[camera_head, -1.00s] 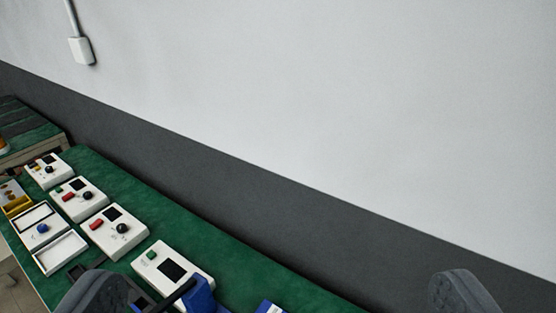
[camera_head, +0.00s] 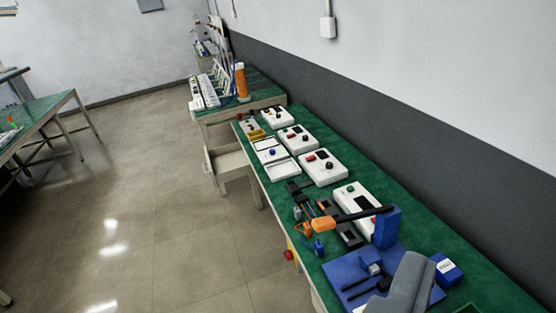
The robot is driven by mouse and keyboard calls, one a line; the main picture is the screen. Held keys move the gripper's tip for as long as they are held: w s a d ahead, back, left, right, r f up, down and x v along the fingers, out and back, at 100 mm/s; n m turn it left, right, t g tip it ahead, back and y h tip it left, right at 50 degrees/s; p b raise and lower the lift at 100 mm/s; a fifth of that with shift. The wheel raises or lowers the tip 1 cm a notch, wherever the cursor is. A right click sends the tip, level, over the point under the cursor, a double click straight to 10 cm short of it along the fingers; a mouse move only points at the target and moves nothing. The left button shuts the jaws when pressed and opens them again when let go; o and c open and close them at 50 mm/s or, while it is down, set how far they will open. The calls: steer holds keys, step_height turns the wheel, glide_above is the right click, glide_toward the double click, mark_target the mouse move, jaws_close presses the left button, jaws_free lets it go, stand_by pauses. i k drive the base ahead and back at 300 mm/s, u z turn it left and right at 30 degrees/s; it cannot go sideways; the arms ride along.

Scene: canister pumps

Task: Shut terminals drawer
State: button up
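A pale drawer (camera_head: 231,161) stands pulled out below the benches, where the far bench (camera_head: 212,113) meets the near one. I see no readable label on it, so I cannot tell whether it is the terminals drawer. Part of my gripper (camera_head: 405,284) shows as a grey shape at the bottom right, in front of the near bench. The other finger cannot be made out, and whether the gripper is open is unclear. The gripper appears well away from the drawer.
The near green bench (camera_head: 480,285) carries several white meters, a blue tray (camera_head: 350,268) and tools along the wall. An orange bottle (camera_head: 242,82) stands on the far bench. Another green table (camera_head: 36,112) is at left. The floor (camera_head: 150,200) between is clear.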

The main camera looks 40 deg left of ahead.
mark_target(231, 162)
steer(key=z, duration=0.05)
steer(key=k, duration=1.05)
steer(key=u, duration=1.1)
steer(key=i, duration=1.05)
steer(key=u, duration=0.55)
steer(key=i, duration=2.35)
steer(key=u, duration=0.2)
